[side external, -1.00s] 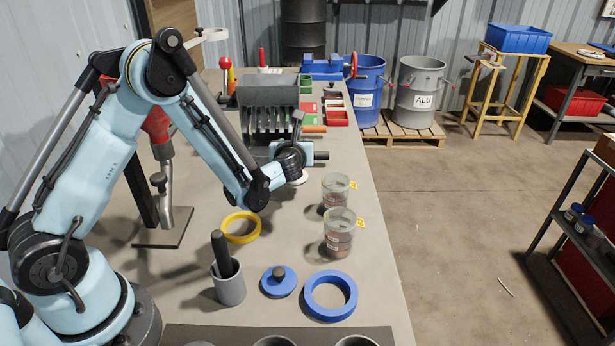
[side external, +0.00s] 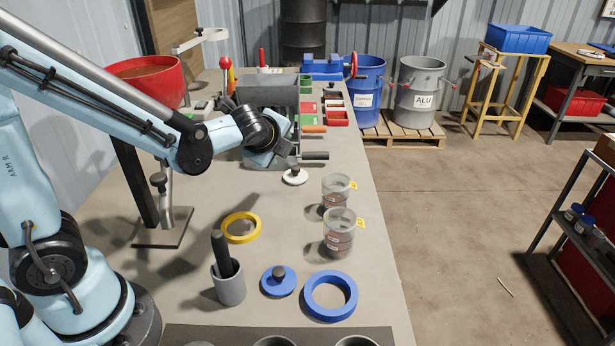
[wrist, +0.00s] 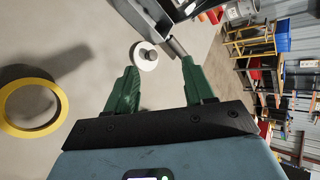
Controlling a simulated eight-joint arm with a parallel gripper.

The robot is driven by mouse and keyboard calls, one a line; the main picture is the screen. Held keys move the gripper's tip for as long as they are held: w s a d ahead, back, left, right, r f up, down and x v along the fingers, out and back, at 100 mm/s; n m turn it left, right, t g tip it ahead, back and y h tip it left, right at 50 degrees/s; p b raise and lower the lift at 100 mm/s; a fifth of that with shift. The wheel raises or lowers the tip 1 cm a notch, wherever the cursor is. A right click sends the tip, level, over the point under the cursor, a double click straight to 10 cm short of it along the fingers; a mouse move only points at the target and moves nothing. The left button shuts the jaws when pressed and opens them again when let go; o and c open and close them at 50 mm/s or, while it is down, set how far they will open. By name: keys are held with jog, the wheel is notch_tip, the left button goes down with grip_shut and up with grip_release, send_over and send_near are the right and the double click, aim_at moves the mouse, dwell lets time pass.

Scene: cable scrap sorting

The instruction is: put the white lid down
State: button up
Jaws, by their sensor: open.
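The white lid (side external: 294,178) lies on the bench with its dark knob up, left of and behind the glass jars. In the wrist view the white lid (wrist: 143,57) shows just beyond the gap between the fingertips, apart from them. My gripper (wrist: 160,78) has its two green fingers spread with nothing between them. In the side view my wrist is up and to the left of the lid, and the fingers cannot be made out.
Two labelled glass jars (side external: 339,240) stand near the bench's right edge. A yellow ring (side external: 241,238), a grey cup with a dark pestle (side external: 230,288), a blue knobbed lid (side external: 279,288) and a blue ring (side external: 309,310) lie nearer. A grey slotted machine (side external: 268,92) stands behind my wrist.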

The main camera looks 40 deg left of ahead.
jog(key=s+d+r+n+g+h, duration=0.1)
jog(key=s+d+n+h, duration=0.5)
jog(key=s+n, duration=0.6)
jog(key=d+r+n, duration=0.1)
jog(key=n, duration=0.2)
jog(key=shift+s+n, duration=0.3)
